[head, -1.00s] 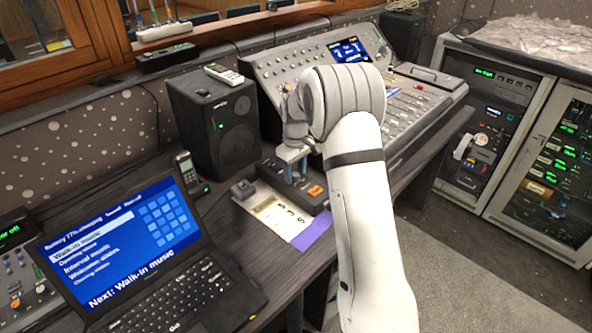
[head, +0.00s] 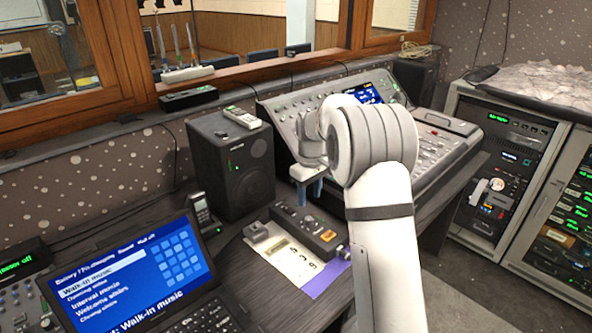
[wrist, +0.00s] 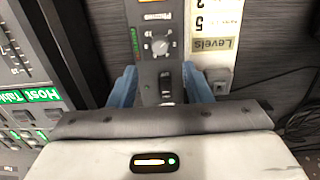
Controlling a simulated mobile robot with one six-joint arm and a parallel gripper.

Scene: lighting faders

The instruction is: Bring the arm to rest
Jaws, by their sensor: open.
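My gripper (head: 310,190) is open and empty, with its blue fingers pointing down. It hangs above and behind the small dark control box (head: 310,229), with the box's near part clear of the fingers in the head view. In the wrist view, the two fingers (wrist: 161,88) stand apart on either side of the grey box (wrist: 146,20), which has a round knob (wrist: 160,46) and a black fader or switch (wrist: 165,80) between the fingertips. Nothing is held. My white arm reaches in from the lower right of the head view.
A card with numbers (head: 290,262) and a purple strip (head: 326,280) lie beside the box. A black speaker (head: 231,160) stands left of my gripper, a mixing console (head: 436,150) to the right. An open laptop (head: 135,270) is at front left. Equipment racks (head: 500,170) stand far right.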

